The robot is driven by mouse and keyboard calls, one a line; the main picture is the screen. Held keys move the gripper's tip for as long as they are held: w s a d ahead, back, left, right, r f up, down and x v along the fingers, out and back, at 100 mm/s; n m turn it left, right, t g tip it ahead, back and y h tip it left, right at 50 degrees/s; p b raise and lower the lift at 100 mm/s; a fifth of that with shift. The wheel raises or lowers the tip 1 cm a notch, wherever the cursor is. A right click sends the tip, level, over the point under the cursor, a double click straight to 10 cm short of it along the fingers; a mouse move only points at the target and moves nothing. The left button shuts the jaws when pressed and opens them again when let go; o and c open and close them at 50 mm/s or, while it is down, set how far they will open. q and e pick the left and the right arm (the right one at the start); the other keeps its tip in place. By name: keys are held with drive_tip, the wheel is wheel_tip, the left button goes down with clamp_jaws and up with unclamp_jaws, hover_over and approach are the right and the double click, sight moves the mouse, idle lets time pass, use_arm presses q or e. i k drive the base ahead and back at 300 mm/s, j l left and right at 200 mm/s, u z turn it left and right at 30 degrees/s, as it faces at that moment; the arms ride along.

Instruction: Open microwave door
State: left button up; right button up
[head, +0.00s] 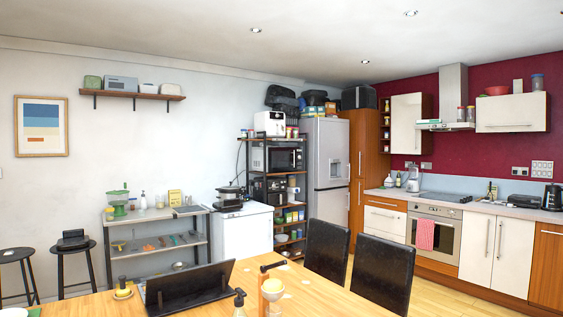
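The microwave (285,158) appears to be the silver and black appliance on the upper tier of the black shelf unit, left of the fridge. Its dark front faces the room and looks shut, though it is small at this distance. Another dark appliance (268,188) sits on the tier below; I cannot tell its type. Neither of my grippers shows in the head view.
A wooden table (340,300) fills the near foreground, with a black rack (190,290) and bottles on it. Two dark chairs (327,250) (384,272) stand behind it, partly between me and the shelf. A silver fridge (326,165) stands right of the shelf.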

sight(280, 160)
drive_tip(key=i+l+z, duration=1.2)
drive_tip(key=i, duration=0.25)
drive_tip(key=i+z, duration=0.5)
drive_tip(key=i, duration=0.25)
drive_tip(key=i+j+u, duration=0.1)
drive_tip(key=i+u, duration=0.25)
drive_tip(key=i, duration=0.3)
drive_tip(key=i+u, duration=0.3)
drive_tip(key=i, duration=0.4)
drive_tip(key=i+l+u, duration=0.35)
drive_tip(key=i, duration=0.3)
drive_tip(key=i+j+u, duration=0.25)
drive_tip(key=i, duration=0.35)
drive_tip(key=i+u, duration=0.3)
drive_tip(key=i, duration=0.3)
drive_tip(key=i+l+u, duration=0.25)
drive_tip(key=i, duration=0.4)
drive_tip(key=i+l+u, duration=0.25)
drive_tip(key=i, duration=0.35)
drive_tip(key=i+j+u, duration=0.2)
drive_tip(key=i+u, duration=0.15)
drive_tip(key=i, duration=0.3)
drive_tip(key=i+u, duration=0.35)
drive_tip(key=i, duration=0.3)
drive_tip(key=i+l+u, duration=0.1)
drive_tip(key=i+u, duration=0.25)
drive_tip(key=i, duration=0.35)
